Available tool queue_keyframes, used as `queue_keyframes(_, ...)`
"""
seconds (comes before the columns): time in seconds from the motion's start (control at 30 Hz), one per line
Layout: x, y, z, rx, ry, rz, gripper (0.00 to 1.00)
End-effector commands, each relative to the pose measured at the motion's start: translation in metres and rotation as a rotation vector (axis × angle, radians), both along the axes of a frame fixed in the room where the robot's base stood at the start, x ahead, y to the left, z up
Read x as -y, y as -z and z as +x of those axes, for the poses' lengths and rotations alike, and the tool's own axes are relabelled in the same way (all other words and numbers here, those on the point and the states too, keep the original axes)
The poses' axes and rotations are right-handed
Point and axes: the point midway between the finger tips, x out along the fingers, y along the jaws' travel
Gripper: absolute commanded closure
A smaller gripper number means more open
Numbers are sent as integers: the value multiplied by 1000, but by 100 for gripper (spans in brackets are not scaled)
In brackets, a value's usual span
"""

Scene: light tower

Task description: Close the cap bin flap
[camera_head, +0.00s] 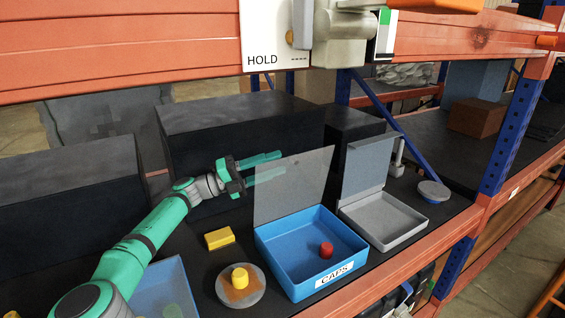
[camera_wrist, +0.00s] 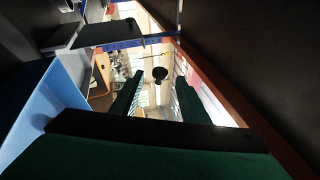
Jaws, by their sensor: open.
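The cap bin (camera_head: 285,262) is a blue open box with a "CAPS" label on its front, standing on the dark shelf. Its flap (camera_head: 293,190) is a clear grey panel standing raised at the bin's back edge. A red cap (camera_head: 326,250) lies inside. My gripper (camera_head: 278,164) is open and empty, above and behind the bin at the flap's upper left. One finger shows partly through the flap; I cannot tell whether it touches. In the wrist view, my fingers (camera_wrist: 158,98) are apart, with a pale blue surface at left that I cannot identify surely.
A grey bin (camera_head: 385,222) with a raised lid stands right of the cap bin. A yellow block (camera_head: 219,238) and a round disc (camera_head: 241,291) with a yellow knob lie left. Large dark boxes (camera_head: 240,135) stand behind. An orange beam (camera_head: 120,50) crosses above.

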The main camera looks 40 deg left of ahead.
Motion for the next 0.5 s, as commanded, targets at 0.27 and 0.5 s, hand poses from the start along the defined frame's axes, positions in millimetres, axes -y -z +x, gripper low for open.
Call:
queue_keyframes(0.27, 17, -7, 20, -1, -1, 0, 59)
queue_keyframes(0.5, 19, -8, 22, 1, -1, 0, 59)
